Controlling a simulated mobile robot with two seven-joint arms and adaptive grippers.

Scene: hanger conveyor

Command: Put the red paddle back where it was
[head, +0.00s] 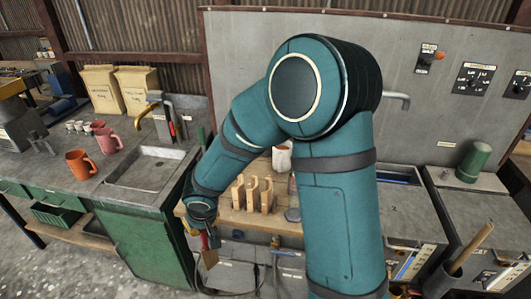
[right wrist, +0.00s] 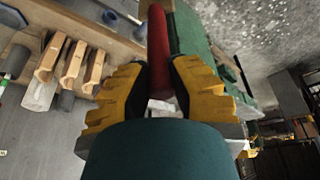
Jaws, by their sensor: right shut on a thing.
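The red paddle has a red handle, seen in the right wrist view (right wrist: 158,40) between the yellow fingers of my right gripper (right wrist: 160,75). The gripper is shut on this handle. My left gripper is out of view.
A sink (head: 145,173) and green cabinet (head: 140,245) are at left, with orange (head: 80,163) and pink mugs (head: 108,140) on the counter. A white mug (head: 281,158) stands behind the rack. My right arm hides part of the bench. A green cylinder (head: 474,162) stands at right.

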